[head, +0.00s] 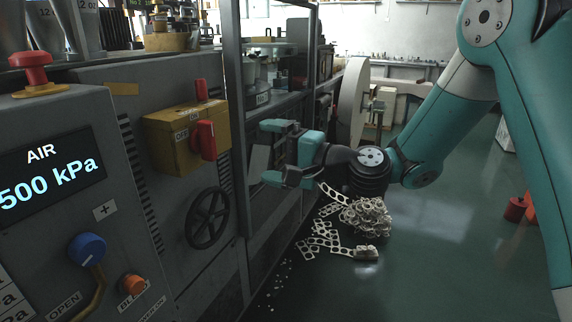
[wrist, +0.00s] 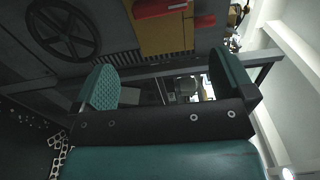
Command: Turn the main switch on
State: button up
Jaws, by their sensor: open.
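A yellow switch box (head: 172,148) is mounted on the grey machine panel at the left in the head view. A red handle (head: 206,141) stands on its right side, and a smaller red piece (head: 201,90) sticks up from its top. The lettering beside the handle is too small to read surely. In the wrist view the box (wrist: 165,38) is at the top, with red parts (wrist: 158,9) partly cut by the frame edge. My gripper (head: 270,152) is open and empty, to the right of the handle and apart from it. Its spread fingers also show in the wrist view (wrist: 163,76).
A black handwheel (head: 208,217) is below the box. A pressure display (head: 50,172), a blue knob (head: 87,249) and a red mushroom button (head: 31,72) are at the left. A dark frame post (head: 238,150) stands beside the box. Perforated scrap (head: 365,217) lies on the floor.

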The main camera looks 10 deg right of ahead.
jog(key=shift+v, duration=1.5)
